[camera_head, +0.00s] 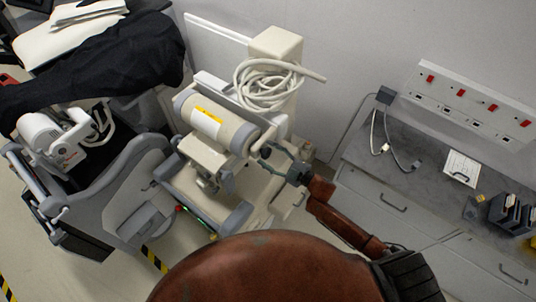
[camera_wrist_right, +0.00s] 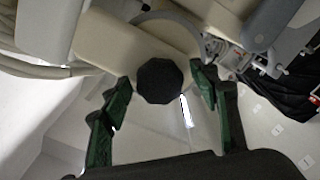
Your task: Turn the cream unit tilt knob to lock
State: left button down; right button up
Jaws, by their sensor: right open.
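The cream unit (camera_head: 208,157) stands mid-left in the head view, with a cream cylinder bearing a yellow label and a coiled cream cable on top. Its tilt knob, a dark faceted knob (camera_wrist_right: 160,82), shows in the wrist view at the end of a cream arm. My right gripper (camera_head: 268,158) is at the right side of the cream unit. In the wrist view its green fingers (camera_wrist_right: 162,88) are open, one on each side of the knob; contact cannot be told. In the head view the knob is not clearly visible. My left gripper is in neither view.
A grey-and-white unit (camera_head: 48,137) under a black cover (camera_head: 110,68) stands close on the left. A grey counter (camera_head: 415,165) with drawers and a wall socket panel (camera_head: 465,100) are on the right. Floor shows between the cream unit and the drawers.

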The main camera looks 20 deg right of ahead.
jog(key=v, duration=1.2)
dwell(0.4)
